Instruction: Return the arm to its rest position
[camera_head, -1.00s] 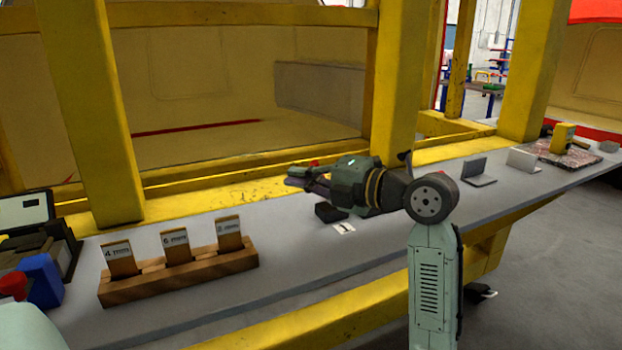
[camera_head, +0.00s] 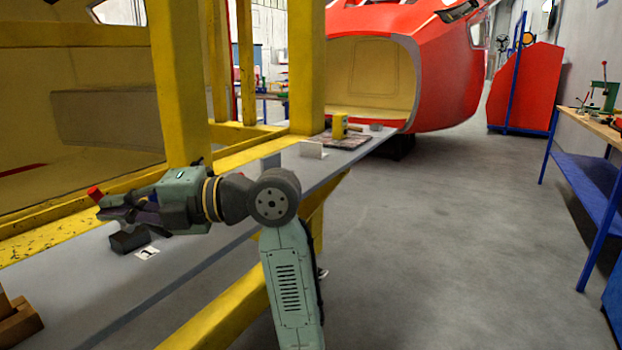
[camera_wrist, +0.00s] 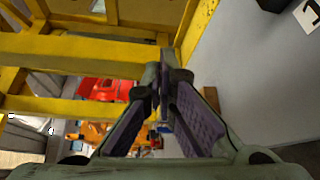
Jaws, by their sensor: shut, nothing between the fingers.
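My arm is stretched out to the left over the grey bench in the head view. My gripper (camera_head: 112,208) is at its end, above the bench near the yellow frame. In the wrist view my gripper (camera_wrist: 165,95) shows its two purple-padded fingers brought together, with nothing held between them. A small black block (camera_head: 130,241) lies on the bench just below the gripper, apart from it. A white card with a black mark (camera_head: 147,253) lies beside the block; the card also shows in the wrist view (camera_wrist: 308,14).
The grey bench (camera_head: 80,295) runs along a yellow frame (camera_head: 180,90). A wooden holder (camera_head: 18,322) is at lower left. A yellow device (camera_head: 339,126) stands at the far bench end. A red nosecone (camera_head: 450,75) is behind. Open floor (camera_head: 440,230) lies right, before a blue workbench (camera_head: 590,200).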

